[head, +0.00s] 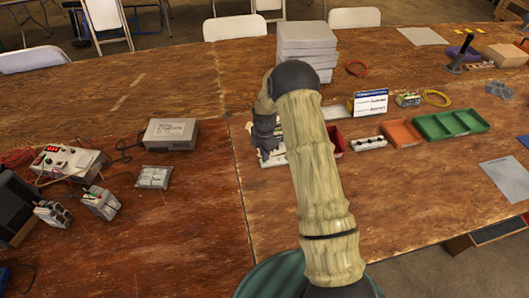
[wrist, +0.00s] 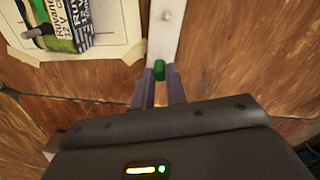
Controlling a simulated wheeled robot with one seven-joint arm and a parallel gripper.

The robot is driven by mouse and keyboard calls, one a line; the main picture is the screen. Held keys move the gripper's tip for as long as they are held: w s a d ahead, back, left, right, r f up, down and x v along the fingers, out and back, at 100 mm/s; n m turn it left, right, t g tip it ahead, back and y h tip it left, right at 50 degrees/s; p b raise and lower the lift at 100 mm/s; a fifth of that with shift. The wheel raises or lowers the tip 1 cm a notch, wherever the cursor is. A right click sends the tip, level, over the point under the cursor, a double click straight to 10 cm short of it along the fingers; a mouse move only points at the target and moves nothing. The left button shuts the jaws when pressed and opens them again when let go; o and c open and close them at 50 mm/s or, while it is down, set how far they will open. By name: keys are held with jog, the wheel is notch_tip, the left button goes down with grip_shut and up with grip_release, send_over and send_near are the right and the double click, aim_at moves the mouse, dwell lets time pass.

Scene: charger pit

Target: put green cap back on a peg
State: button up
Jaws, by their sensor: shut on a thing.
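My gripper (wrist: 160,78) is shut on the green cap (wrist: 159,68) in the wrist view, holding it between the fingertips. A white strip (wrist: 164,30) lies just beyond the cap, with a small round feature (wrist: 167,15) on it; I cannot tell whether that is a peg. I cannot tell whether the cap touches the strip. In the head view my arm hides the fingertips and the cap.
A green labelled block (wrist: 65,25) lies on a pale sheet (wrist: 105,45) left of the strip. In the head view, a red bin (head: 335,140), orange tray (head: 401,133) and green tray (head: 450,124) stand to the right. Stacked grey boxes (head: 306,45) stand behind.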

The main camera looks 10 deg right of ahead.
jog(key=shift+f, duration=0.15)
dwell(0.6)
jog(key=o, duration=0.9)
jog(key=shift+c, duration=0.2)
jog(key=shift+o, duration=1)
jog(key=shift+r+p, duration=2.55)
jog(key=shift+r, duration=1.25)
